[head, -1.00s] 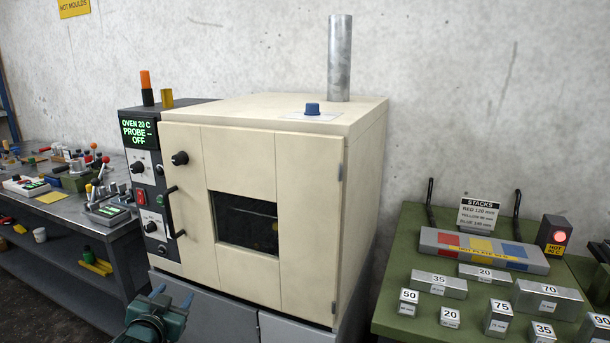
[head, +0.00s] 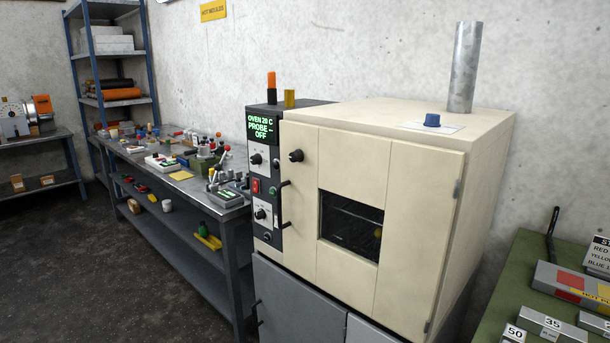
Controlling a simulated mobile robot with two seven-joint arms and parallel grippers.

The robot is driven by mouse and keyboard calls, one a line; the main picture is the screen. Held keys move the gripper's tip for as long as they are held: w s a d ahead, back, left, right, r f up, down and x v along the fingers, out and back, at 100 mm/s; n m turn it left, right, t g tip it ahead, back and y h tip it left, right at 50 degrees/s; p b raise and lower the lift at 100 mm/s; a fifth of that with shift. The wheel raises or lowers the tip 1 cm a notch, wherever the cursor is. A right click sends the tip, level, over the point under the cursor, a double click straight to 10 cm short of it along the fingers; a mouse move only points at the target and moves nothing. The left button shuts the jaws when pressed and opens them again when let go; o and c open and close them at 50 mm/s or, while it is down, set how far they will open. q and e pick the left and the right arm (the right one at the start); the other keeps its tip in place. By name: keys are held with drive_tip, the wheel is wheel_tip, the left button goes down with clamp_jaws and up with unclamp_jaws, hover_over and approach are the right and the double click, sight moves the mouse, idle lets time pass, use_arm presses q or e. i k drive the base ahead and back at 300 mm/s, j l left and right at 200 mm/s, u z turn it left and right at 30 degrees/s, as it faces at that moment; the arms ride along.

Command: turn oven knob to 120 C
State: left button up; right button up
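The cream oven (head: 410,200) stands right of centre with its door shut. Its dark control panel (head: 265,185) is on the left side of its front. The display (head: 261,128) reads OVEN 20 C, PROBE -- OFF. An upper black knob (head: 256,159) and a lower black knob (head: 260,214) sit on white dial plates on the panel; the dial marks are too small to read. Another black knob (head: 296,156) is on the door's upper left. A red switch (head: 256,186) sits between the panel knobs. Neither of my grippers is in view.
A grey workbench (head: 150,170) with small tools runs left of the oven. A green table (head: 530,250) with labelled metal blocks stands at the right. A blue-framed shelf (head: 75,60) is at the back left. The floor (head: 80,260) at front left is clear.

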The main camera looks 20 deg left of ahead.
sight(257, 159)
drive_tip(key=k+l+u, duration=0.1)
drive_tip(key=u, duration=0.45)
drive_tip(key=i, duration=0.95)
